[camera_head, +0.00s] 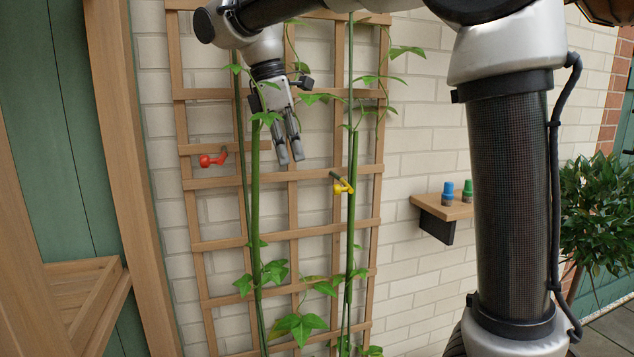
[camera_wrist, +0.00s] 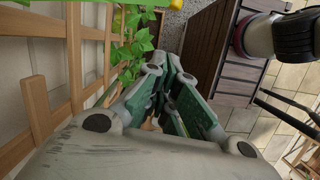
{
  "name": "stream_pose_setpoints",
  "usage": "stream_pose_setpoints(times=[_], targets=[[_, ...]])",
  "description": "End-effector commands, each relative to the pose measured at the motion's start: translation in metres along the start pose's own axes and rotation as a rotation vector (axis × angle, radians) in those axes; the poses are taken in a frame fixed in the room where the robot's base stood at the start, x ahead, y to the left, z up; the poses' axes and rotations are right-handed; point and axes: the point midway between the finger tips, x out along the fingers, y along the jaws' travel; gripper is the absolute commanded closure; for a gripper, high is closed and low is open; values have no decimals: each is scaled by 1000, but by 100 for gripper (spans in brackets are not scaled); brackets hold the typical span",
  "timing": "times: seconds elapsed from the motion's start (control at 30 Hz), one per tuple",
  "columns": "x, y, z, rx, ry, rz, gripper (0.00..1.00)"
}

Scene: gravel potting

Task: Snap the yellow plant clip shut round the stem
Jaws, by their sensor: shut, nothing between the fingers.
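The yellow plant clip (camera_head: 343,187) is at the right-hand green stem (camera_head: 352,220), in front of the wooden trellis. I cannot tell at this size whether its jaws are open or shut. My gripper (camera_head: 291,161) points down, shut and empty, between the left stem (camera_head: 255,200) and the right stem, above and left of the yellow clip and apart from it. In the wrist view my gripper's fingers (camera_wrist: 170,112) fill the middle. A small yellow patch shows at that view's top edge, beside leaves; I cannot tell whether it is the clip.
The wooden trellis (camera_head: 290,238) stands against a pale brick wall. A red clip (camera_head: 212,160) is on its left side. A small shelf (camera_head: 440,207) on the right holds a blue-topped (camera_head: 447,190) and a green-topped item (camera_head: 467,190). Leaves (camera_wrist: 135,50) hang near the fingers.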

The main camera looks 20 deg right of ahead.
Motion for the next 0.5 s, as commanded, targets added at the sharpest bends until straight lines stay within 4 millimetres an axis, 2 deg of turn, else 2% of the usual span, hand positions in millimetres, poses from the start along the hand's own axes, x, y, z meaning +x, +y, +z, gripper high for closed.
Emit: stream_pose_setpoints(times=[0.1, 0.3, 0.5], targets=[[27, -1, 1, 0, -3, -3, 100], [69, -1, 1, 1, -2, -2, 100], [76, 0, 28, 2, 2, 1, 100]])
